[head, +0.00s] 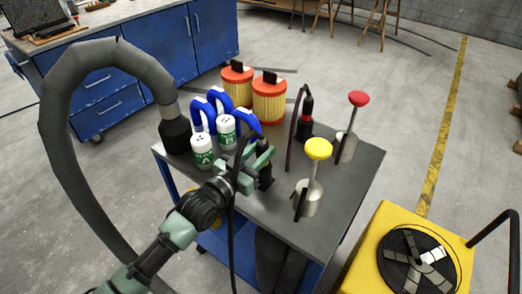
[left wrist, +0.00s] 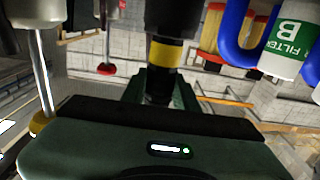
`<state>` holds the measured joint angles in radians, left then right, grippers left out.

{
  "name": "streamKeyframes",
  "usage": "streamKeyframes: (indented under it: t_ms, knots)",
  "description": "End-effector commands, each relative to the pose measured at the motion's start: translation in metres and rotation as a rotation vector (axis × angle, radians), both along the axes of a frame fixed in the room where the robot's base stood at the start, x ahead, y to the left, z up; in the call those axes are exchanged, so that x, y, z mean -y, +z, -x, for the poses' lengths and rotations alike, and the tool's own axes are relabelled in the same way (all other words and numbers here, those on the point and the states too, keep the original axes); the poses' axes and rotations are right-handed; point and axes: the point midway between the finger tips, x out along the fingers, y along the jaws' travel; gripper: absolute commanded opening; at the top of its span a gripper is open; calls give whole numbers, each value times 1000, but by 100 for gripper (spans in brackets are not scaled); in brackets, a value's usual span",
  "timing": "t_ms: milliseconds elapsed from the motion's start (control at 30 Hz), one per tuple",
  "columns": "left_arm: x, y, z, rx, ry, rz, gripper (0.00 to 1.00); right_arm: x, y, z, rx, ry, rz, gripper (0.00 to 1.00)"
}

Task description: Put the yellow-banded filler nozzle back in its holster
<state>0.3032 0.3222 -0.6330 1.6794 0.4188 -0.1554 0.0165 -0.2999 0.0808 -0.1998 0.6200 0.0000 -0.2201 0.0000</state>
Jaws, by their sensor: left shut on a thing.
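My left gripper (head: 262,160) is shut on the yellow-banded nozzle (head: 265,178), above the cart top. In the left wrist view the nozzle's yellow band (left wrist: 165,52) shows on a black body, with the gripped part between the fingers (left wrist: 160,95). A steel cup with a yellow-capped rod (head: 307,203) stands to the right of the gripper, apart from the nozzle; I cannot tell for sure that it is the holster. A similar red-capped one (head: 346,143) stands behind it. My right gripper is not in view.
A red-and-black nozzle (head: 305,118) stands at the back of the cart (head: 350,185). White filter bottles (head: 203,152), blue handles (head: 220,99) and orange-lidded filters (head: 270,103) fill the left and back. A thick grey hose (head: 60,130) arches at left. A yellow machine (head: 385,220) stands at right.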

Motion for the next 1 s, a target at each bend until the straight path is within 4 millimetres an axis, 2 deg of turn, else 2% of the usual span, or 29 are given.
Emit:
streamKeyframes:
  t_ms: [233,267,333,367,567,600,667,1000]
  knots:
    - [0,-5,1,-9,-1,-5,0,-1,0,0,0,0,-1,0]
    - [0,-6,1,-9,-1,-5,32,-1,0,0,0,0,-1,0]
    - [0,-6,1,-9,-1,-6,52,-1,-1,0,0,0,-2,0]
    - [0,-6,1,-9,-1,-5,55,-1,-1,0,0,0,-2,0]
    - [0,-4,1,-7,0,-4,55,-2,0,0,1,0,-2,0]
    - [0,-5,1,-9,0,-5,58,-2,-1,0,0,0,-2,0]
    - [0,-5,1,-9,0,-5,73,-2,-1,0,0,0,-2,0]
    - [-1,-3,1,-6,0,-3,73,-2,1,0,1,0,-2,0]
